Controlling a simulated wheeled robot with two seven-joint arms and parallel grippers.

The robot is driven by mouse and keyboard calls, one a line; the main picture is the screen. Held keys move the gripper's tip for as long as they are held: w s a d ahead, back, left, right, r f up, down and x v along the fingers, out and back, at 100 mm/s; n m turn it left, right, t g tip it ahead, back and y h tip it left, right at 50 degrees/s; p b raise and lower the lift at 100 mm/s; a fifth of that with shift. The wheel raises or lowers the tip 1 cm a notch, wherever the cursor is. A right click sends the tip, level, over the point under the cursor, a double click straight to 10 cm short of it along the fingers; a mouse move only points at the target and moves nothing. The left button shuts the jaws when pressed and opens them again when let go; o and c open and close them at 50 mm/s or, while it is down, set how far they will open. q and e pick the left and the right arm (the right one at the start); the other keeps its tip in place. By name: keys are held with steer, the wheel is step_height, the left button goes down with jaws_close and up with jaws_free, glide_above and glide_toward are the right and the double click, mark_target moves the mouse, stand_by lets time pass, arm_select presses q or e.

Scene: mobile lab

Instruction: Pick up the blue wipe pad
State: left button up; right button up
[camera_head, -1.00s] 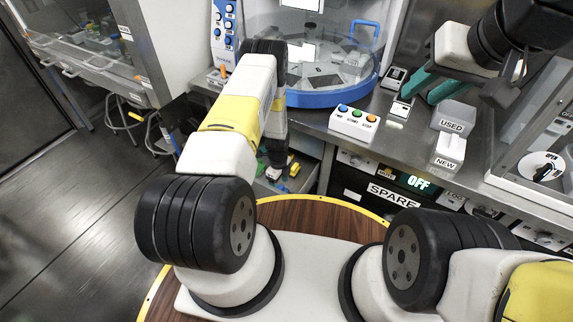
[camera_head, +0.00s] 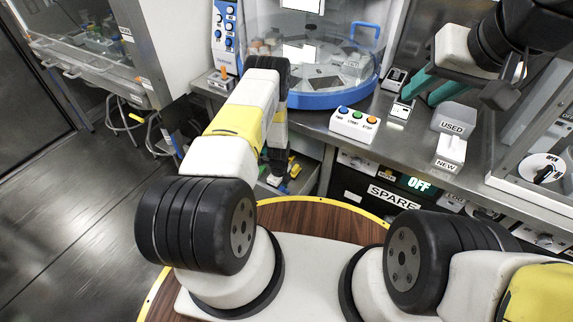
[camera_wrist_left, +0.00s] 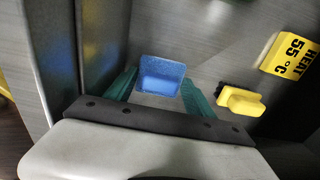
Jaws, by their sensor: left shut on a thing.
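The blue wipe pad (camera_wrist_left: 160,72) shows in the left wrist view, between the two green fingers of my left gripper (camera_wrist_left: 160,82). That gripper is shut on the pad, over a grey metal surface. In the head view my left arm reaches down to a low shelf below the counter, and its fingers and the pad cannot be made out there. My right gripper (camera_head: 428,88), with teal fingers apart, hangs over the counter at the upper right. It looks open and empty.
A yellow block (camera_wrist_left: 240,101) lies right of the pad, near a yellow "HEAT 55 °C" block (camera_wrist_left: 288,56). Dark upright walls stand left of the pad. The counter holds a button box (camera_head: 355,124), boxes marked USED (camera_head: 453,118) and NEW (camera_head: 450,152), and a blue-rimmed round chamber (camera_head: 325,99).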

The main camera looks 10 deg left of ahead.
mark_target(280, 190)
arm_select(q)
step_height(280, 190, up, 18)
stand_by(0.6)
